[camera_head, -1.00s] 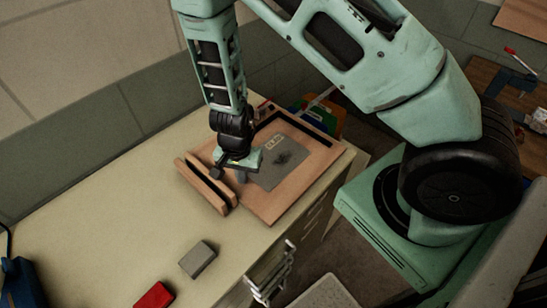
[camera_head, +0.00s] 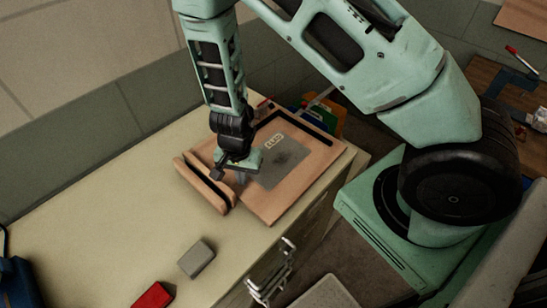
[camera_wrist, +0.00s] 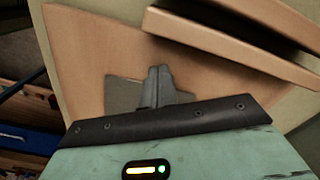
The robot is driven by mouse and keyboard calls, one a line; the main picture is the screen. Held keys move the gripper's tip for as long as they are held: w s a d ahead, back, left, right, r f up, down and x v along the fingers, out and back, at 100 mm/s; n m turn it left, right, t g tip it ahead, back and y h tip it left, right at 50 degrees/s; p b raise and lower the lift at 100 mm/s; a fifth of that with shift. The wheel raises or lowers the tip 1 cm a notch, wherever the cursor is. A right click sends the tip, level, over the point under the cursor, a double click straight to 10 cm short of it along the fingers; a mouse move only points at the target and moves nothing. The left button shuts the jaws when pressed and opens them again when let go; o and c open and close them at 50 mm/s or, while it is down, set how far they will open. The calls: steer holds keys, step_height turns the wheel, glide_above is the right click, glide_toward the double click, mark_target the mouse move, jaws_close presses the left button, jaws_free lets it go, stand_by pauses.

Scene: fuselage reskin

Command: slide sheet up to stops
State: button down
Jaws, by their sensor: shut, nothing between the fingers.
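A grey sheet (camera_head: 286,164) with a pale label and a dark smudge lies flat on a wooden board (camera_head: 262,205) in the head view. Dark strips (camera_head: 308,126), possibly the stops, run along the board's far side. My gripper (camera_head: 241,178) is shut and empty, pointing down at the sheet's left side. In the wrist view my fingertips (camera_wrist: 160,72) are together, and a grey corner of the sheet (camera_wrist: 121,92) shows beside them on the board (camera_wrist: 90,55). My gripper hides part of the sheet's left edge. I cannot tell whether the fingertips touch it.
Wooden bars (camera_head: 205,187) with a dark gap stand just left of my gripper and also show close in the wrist view (camera_wrist: 230,50). A grey block (camera_head: 197,258) and a red block (camera_head: 153,297) lie nearer on the bench. The bench's left part (camera_head: 90,215) is clear.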

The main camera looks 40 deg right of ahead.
mark_target(274, 158)
steer(key=shift+f+b, duration=0.3)
steer(key=shift+f, duration=0.1)
steer(key=shift+d, duration=0.3)
steer(key=shift+w+d, duration=0.15)
steer(key=shift+d, duration=0.2)
steer(key=shift+d+b, duration=0.3)
steer(key=shift+d, duration=0.05)
steer(key=shift+w+d+b, duration=0.2)
steer(key=shift+d+b, duration=0.05)
steer(key=shift+d, duration=0.65)
steer(key=shift+w+d+b, duration=0.2)
steer(key=shift+d+b, duration=0.05)
steer(key=shift+d, duration=0.65)
steer(key=shift+d, duration=0.3)
steer(key=shift+w+d, duration=0.1)
steer(key=shift+d, duration=0.1)
steer(key=shift+r, duration=0.1)
